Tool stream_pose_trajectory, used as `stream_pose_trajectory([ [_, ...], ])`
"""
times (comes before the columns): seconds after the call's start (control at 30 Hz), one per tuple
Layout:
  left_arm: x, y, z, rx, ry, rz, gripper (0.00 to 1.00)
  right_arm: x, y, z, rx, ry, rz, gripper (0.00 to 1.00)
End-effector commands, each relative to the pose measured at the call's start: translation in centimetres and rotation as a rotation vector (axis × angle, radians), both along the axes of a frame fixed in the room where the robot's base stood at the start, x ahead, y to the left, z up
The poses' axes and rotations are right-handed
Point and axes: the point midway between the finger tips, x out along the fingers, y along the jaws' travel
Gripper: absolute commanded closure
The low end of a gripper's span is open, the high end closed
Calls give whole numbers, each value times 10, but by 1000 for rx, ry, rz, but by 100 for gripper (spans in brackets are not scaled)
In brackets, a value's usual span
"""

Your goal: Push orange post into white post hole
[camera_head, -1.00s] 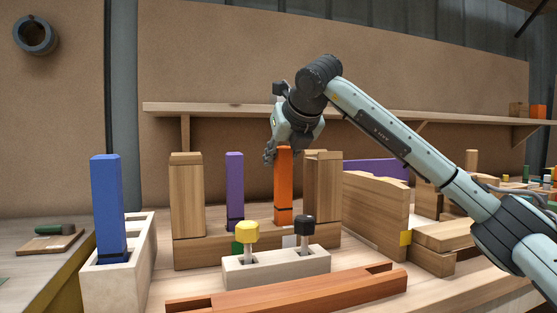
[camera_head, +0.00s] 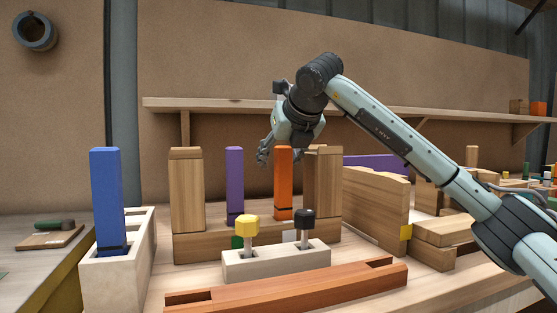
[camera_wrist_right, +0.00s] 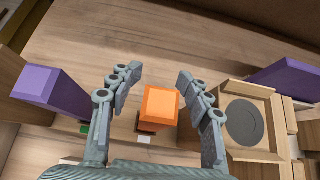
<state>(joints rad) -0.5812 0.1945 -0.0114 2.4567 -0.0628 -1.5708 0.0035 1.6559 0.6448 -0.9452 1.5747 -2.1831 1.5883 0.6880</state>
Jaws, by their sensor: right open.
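The orange post (camera_head: 283,185) stands upright at the right part of a wooden base (camera_head: 200,248), with a dark band near its foot. A white mark (camera_head: 290,236) is on the base by its foot; it also shows in the right wrist view (camera_wrist_right: 145,140). The hole is hidden, and I cannot tell how deep the post sits. My right gripper (camera_head: 268,156) is at the post's top, at its back left in the head view. In the wrist view its open fingers (camera_wrist_right: 157,78) are on either side of the orange post (camera_wrist_right: 160,103), with gaps. My left gripper is out of view.
A purple post (camera_head: 235,185) stands left of the orange post, between wooden blocks (camera_head: 186,192) (camera_head: 322,190). A blue post (camera_head: 107,200) stands in a pale box at left. A pale block with yellow (camera_head: 247,227) and black (camera_head: 304,222) knobs is in front.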

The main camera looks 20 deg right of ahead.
Motion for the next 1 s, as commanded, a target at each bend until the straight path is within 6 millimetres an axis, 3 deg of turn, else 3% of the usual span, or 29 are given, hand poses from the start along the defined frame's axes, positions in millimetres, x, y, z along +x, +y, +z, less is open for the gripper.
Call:
stream_pose_trajectory([
  [0.6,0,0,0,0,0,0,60,-85,-3,66,0,-3,0,52],
  [1.0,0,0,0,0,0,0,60,-93,-4,72,1,-2,-1,52],
])
